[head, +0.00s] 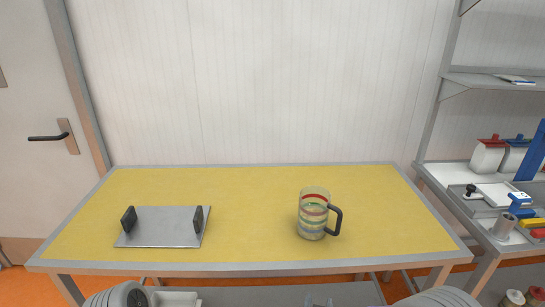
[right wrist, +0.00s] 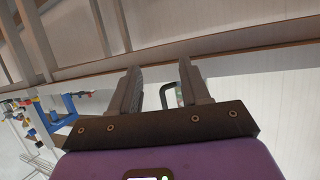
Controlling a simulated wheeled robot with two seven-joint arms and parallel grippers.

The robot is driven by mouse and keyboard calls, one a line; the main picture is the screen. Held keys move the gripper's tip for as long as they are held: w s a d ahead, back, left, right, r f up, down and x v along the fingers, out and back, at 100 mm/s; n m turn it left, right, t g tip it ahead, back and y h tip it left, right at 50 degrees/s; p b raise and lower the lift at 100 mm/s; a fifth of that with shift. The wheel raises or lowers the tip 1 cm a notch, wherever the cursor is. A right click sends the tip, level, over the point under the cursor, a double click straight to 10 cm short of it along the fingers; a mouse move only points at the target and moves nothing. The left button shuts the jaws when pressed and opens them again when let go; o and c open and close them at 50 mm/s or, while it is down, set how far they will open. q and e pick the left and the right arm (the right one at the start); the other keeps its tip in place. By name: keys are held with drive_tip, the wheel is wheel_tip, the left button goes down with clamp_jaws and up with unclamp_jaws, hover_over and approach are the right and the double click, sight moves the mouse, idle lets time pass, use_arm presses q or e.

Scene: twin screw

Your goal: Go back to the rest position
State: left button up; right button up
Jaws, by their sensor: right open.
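A clear mug (head: 313,214) with red, yellow and blue-green stripes and a black handle stands upright on the yellow table (head: 250,190), right of its middle. A flat grey metal tray (head: 160,228) with two dark upright handles lies on the left part of the table. My right gripper (right wrist: 159,70) shows in the right wrist view with its two fingers apart and nothing held between them. A dark handle-like shape with a pale strip, probably the mug, shows beyond the fingers, apart from them. I cannot make out my left gripper in either view.
A grey shelf rack (head: 456,168) with bottles, bins and tools stands right of the table. A door (head: 35,130) is at the left and a white panelled wall (head: 245,80) is behind. The table is clear between tray and mug.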

drive_tip(key=s+f+g+y+p, duration=0.1)
drive_tip(key=s+f+g+y, duration=0.15)
drive_tip(key=f, duration=0.55)
drive_tip(key=s+f+g+y+p, duration=0.1)
drive_tip(key=s+f+g+y, duration=0.2)
drive_tip(key=f, duration=0.5)
drive_tip(key=s+a+f+g+y, duration=0.2)
drive_tip(key=s+f+g, duration=0.5)
drive_tip(key=s, duration=0.6)
drive_tip(key=shift+a+f+n+p, duration=0.2)
drive_tip(key=shift+f+n+p, duration=0.1)
drive_tip(key=shift+n+p, duration=0.15)
